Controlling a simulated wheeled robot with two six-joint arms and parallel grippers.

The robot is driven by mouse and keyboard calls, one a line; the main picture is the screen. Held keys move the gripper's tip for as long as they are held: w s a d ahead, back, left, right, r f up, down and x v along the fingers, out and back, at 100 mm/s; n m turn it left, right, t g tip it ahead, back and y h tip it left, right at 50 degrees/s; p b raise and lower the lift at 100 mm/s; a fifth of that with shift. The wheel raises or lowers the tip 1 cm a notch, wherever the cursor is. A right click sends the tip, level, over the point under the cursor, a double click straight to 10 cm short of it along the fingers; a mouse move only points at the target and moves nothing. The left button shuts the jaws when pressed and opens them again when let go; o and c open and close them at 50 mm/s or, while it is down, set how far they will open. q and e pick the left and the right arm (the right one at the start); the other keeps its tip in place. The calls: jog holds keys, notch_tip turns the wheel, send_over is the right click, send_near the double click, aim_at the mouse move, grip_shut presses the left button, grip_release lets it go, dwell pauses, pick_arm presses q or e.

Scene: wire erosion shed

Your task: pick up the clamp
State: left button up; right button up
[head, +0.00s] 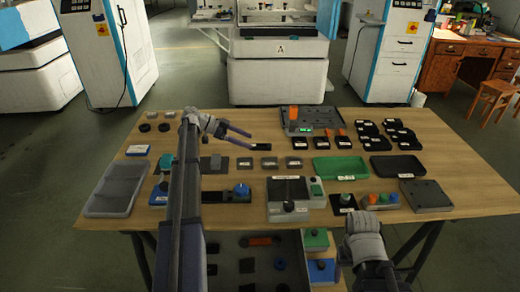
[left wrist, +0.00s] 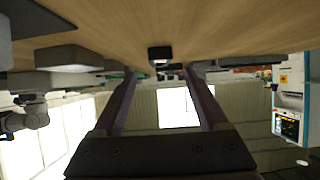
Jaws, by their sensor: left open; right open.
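A small black block with a pale label (head: 261,147) lies on the wooden table just beyond the fingertips of my left gripper (head: 250,140). It may be the clamp, but the label is too small to read. In the left wrist view a small dark block (left wrist: 160,54) lies ahead, roughly centred between the open fingers of my left gripper (left wrist: 160,70), which hold nothing. My right gripper (head: 365,224) is over the front edge of the table at the right; its fingertips are hard to make out.
The table (head: 160,215) is crowded. A grey divided tray (head: 117,187) is at left, a green tray (head: 339,167) and a black tray (head: 397,166) at right. A grey fixture with orange parts (head: 312,118) stands behind. Several small labelled blocks line the middle. Bare wood shows at back left.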

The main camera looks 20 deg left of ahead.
aim_at(254, 145)
pick_arm(q)
jog(key=b+x, duration=0.2)
jog(key=x, duration=0.2)
jog(key=shift+d+f, duration=0.1)
jog(key=shift+f, duration=0.1)
grip_shut()
dwell(0.3)
